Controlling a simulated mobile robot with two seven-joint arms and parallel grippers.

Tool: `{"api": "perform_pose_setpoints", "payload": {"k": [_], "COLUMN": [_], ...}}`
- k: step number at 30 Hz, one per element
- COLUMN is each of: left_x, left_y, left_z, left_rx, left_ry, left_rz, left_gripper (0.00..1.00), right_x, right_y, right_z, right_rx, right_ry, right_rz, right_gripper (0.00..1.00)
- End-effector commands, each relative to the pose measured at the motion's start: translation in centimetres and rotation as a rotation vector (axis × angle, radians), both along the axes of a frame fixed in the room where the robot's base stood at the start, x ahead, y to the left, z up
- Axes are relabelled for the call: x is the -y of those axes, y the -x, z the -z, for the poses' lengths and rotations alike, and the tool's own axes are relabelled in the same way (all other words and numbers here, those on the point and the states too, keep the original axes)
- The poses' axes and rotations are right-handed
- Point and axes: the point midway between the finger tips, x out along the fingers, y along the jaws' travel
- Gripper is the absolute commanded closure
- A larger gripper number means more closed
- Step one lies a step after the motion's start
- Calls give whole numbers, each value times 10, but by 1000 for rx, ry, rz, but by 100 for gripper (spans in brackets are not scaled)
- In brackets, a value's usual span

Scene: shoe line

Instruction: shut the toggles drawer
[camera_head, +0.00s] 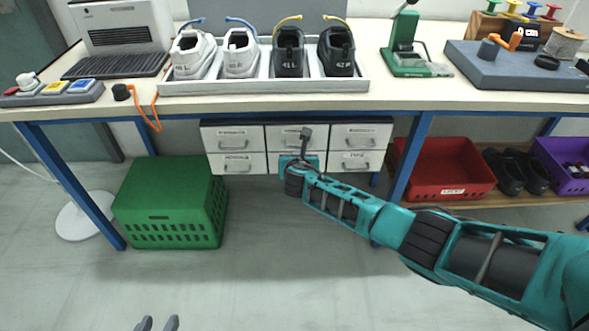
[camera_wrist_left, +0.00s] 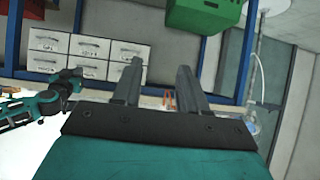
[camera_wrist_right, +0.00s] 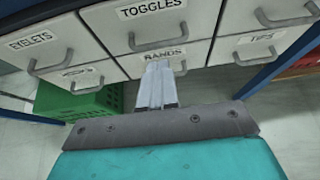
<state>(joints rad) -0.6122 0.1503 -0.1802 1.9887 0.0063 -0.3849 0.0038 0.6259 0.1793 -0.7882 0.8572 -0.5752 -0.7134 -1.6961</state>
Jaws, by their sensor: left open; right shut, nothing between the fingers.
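The toggles drawer (camera_wrist_right: 150,30) is the top middle one in a white block of drawers under the bench. It has a grey bar handle and a printed label. In the head view its front (camera_head: 280,138) looks level or nearly level with its neighbours; a small gap cannot be ruled out. My right gripper (camera_wrist_right: 160,66) is shut and empty. Its fingertips are in front of the bands drawer (camera_wrist_right: 180,62), just below the toggles front; contact cannot be told. In the head view the right gripper (camera_head: 305,131) partly hides the toggles drawer. My left gripper (camera_head: 158,322) is open and empty, low, far from the drawers.
A green crate (camera_head: 170,203) stands on the floor left of the drawers. A red bin (camera_head: 443,166) and black shoes are on the low shelf at right. Blue bench legs (camera_head: 410,157) flank the drawers. A shoe tray (camera_head: 262,85) is on the bench. The floor in front is clear.

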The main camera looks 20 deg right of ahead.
Motion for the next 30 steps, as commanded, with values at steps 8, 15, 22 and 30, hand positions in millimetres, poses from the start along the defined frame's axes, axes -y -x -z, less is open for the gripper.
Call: {"api": "perform_pose_setpoints", "payload": {"k": [8, 15, 22, 30], "left_x": [-8, -11, -10, -8], "left_y": [6, 7, 8, 8], "left_z": [-17, -27, -30, -30], "left_rx": [-5, -6, -9, -8], "left_ry": [-13, -14, -14, -13], "left_rz": [-17, -24, -22, -17], "left_gripper": [57, 57, 57, 57], "right_x": [-14, -23, -26, -43], "right_y": [43, 72, 83, 110], "right_z": [-27, -40, -45, -23], "right_rx": [-3, -2, -2, -23], "right_ry": [-1, 0, 1, -229], "right_rz": [-4, -4, -2, 55], "right_gripper": [100, 100, 100, 100]}}
